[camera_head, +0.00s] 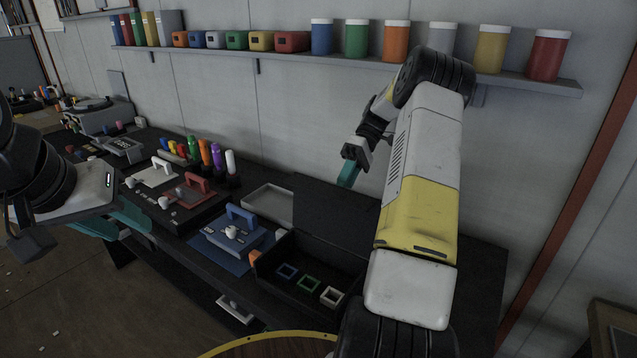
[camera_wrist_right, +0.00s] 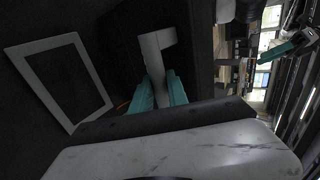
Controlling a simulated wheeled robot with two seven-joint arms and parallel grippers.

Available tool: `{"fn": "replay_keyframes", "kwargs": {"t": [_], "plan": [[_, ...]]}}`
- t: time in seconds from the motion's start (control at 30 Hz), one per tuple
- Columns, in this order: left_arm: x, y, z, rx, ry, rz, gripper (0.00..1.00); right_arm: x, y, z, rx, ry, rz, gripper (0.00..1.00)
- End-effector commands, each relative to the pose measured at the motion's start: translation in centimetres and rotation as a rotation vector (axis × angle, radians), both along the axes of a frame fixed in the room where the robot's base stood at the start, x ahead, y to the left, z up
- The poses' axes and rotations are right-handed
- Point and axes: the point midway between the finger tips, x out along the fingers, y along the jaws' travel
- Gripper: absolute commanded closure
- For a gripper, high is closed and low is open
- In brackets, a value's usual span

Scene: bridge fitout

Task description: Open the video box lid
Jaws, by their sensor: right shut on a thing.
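The black video box (camera_head: 292,297) stands open on the bench in the head view, with blue, green and white square frames inside. Its dark lid (camera_head: 335,215) is raised at the back of the box. My right gripper (camera_head: 348,174) is above the lid's upper edge. In the right wrist view its teal fingers (camera_wrist_right: 160,88) are shut on a pale grey handle (camera_wrist_right: 154,52), which I take to be the lid's. My arm hides the right part of the box and lid. My left gripper (camera_head: 118,222) is open and empty, left of the bench's front edge.
A blue box with a handle (camera_head: 240,238) sits left of the video box, with an empty pale tray (camera_head: 268,204) behind it. Red and white handled lids (camera_head: 190,190) and several bottles (camera_head: 205,153) stand farther left. A wall shelf (camera_head: 290,55) holds coloured jars above.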

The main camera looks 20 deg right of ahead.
Motion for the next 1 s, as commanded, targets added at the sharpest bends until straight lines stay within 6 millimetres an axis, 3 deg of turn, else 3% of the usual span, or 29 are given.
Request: {"fn": "replay_keyframes", "kwargs": {"t": [0.1,0.7,0.73,0.83,1.0], "plan": [[0.01,0.0,-0.01,0.0,0.0,0.0,0.64,0.17,-0.46,-0.81,0.031,0.035,0.001,1.0],[0.01,0.0,-0.01,0.0,0.0,0.0,0.64,0.43,-0.73,-0.89,0.067,0.062,0.004,1.0],[0.01,0.0,-0.01,0.0,0.0,0.0,0.64,0.42,-0.72,-0.9,0.067,0.062,0.004,0.78],[0.01,0.0,-0.01,0.0,0.0,0.0,0.64,0.46,-0.72,-0.83,0.067,0.06,0.004,0.59],[0.01,0.0,-0.01,0.0,0.0,0.0,0.64,0.52,-0.7,-0.69,0.068,0.058,0.003,0.59]]}}
